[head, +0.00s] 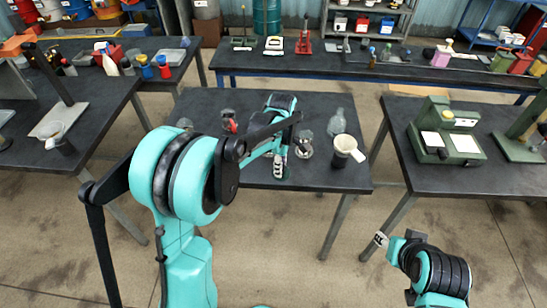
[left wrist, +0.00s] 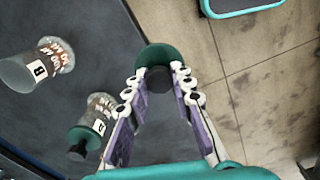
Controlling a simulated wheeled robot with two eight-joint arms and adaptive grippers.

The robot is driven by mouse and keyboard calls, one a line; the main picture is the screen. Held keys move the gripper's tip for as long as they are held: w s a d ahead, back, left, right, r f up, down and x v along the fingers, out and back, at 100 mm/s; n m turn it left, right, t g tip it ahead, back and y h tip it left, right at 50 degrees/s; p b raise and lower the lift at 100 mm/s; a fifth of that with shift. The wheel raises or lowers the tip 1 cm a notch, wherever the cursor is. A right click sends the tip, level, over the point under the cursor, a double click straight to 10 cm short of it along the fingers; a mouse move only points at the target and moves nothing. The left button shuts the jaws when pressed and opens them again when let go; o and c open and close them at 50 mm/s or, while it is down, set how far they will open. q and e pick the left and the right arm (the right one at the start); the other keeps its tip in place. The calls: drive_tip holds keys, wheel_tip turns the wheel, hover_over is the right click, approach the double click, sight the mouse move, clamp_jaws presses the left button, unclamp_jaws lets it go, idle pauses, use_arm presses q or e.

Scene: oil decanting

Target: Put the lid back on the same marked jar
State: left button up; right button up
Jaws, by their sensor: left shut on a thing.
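My left gripper (left wrist: 167,85) is shut on a green lid with a dark knob (left wrist: 154,56). It holds the lid near the table's front edge, and in the head view the gripper (head: 280,163) is partly behind my arm. A clear jar marked B (left wrist: 38,70) stands without a lid; it appears at the back right of the jars in the head view (head: 337,122). A second jar (left wrist: 98,121) wears a green lid with a dark knob; its mark is unreadable. It also shows in the head view (head: 304,147). My right gripper (head: 380,239) is small, off the table.
A red-topped item (head: 230,123) stands left of my left forearm. A green machine (head: 446,130) is on the right table. Bare floor lies in front.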

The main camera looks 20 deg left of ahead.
use_arm(q)
drive_tip(key=s+d+f+m+b, duration=0.3)
drive_tip(key=s+d+f+m, duration=0.1)
drive_tip(key=f+m, duration=0.3)
drive_tip(key=s+d+f+m+b, duration=0.3)
drive_tip(key=s+d+f+m, duration=0.2)
drive_tip(key=m, duration=0.5)
drive_tip(key=shift+f+m+b, duration=0.3)
drive_tip(key=shift+f+b, duration=0.05)
drive_tip(key=shift+f, duration=0.55)
